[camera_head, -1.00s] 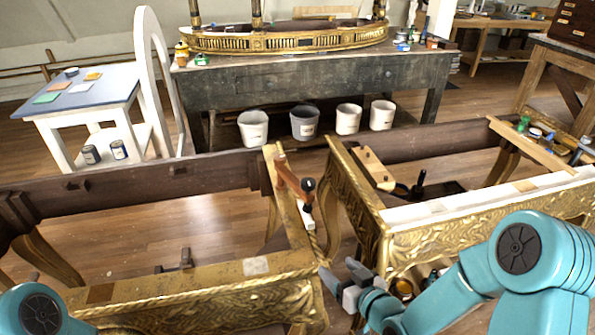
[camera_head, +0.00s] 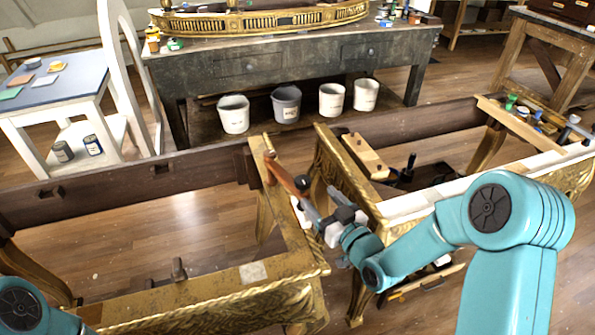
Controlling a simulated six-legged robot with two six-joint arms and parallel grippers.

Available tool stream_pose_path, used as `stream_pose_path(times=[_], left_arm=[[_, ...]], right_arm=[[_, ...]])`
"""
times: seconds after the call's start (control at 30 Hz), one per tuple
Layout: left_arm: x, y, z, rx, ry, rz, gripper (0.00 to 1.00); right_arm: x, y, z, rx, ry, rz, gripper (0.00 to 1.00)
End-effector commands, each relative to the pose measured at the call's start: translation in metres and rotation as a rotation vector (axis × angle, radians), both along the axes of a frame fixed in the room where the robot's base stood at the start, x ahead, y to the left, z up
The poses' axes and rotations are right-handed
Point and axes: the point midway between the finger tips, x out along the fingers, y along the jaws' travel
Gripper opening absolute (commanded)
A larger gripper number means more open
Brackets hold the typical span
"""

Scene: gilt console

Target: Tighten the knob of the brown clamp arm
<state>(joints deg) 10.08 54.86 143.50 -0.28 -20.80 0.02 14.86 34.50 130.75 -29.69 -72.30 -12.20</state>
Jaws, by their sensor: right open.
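The brown clamp arm (camera_head: 282,175) sits on the right end rail of the left gilt frame. Its dark knob (camera_head: 303,184) shows at the arm's near end, with a whitish part below it. My right gripper (camera_head: 320,202) is open, with its grey fingers just below and right of the knob. One finger overlaps the clamp's lower part in the picture, and I cannot tell whether it touches. My left arm shows only at the bottom left corner, and its gripper is out of view.
The left gilt frame (camera_head: 215,287) and the right gilt frame (camera_head: 335,160) stand close together, with a narrow gap between them. Several buckets stand under the grey workbench (camera_head: 270,66) behind.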

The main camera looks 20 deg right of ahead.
Motion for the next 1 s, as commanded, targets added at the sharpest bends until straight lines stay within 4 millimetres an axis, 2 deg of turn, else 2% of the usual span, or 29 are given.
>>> stream_pose_path(times=[0.03, 0.2, 0.4, 0.6, 0.87, 0.9, 0.97, 1.0], left_arm=[[0.0, 0.0, 0.007, 0.0, 0.0, 0.0, 0.69], [0.0, 0.0, 0.017, 0.0, 0.0, 0.0, 0.69], [0.0, 0.0, 0.024, 0.0, 0.0, 0.0, 0.69], [0.0, 0.0, 0.026, 0.0, 0.0, 0.0, 0.69], [0.0, 0.0, 0.026, 0.0, 0.0, 0.0, 0.69], [0.0, 0.0, 0.026, 0.0, 0.0, 0.0, 0.69], [0.0, 0.0, 0.026, 0.0, 0.0, 0.0, 0.69], [0.0, 0.0, 0.026, 0.0, 0.0, 0.0, 0.69]], right_arm=[[0.012, 0.004, 0.003, -0.001, 0.0, 0.003, 0.69], [0.052, 0.015, 0.003, -0.001, -0.001, 0.004, 0.69], [0.088, 0.024, 0.001, -0.001, 0.001, 0.002, 0.69], [0.103, 0.028, 0.0, 0.0, 0.001, 0.002, 0.69], [0.105, 0.028, 0.0, 0.0, 0.001, 0.001, 0.69], [0.105, 0.028, 0.0, 0.0, 0.001, 0.001, 0.62], [0.105, 0.028, 0.0, 0.0, 0.001, 0.001, 0.43], [0.105, 0.028, 0.0, 0.0, 0.001, 0.001, 0.3]])
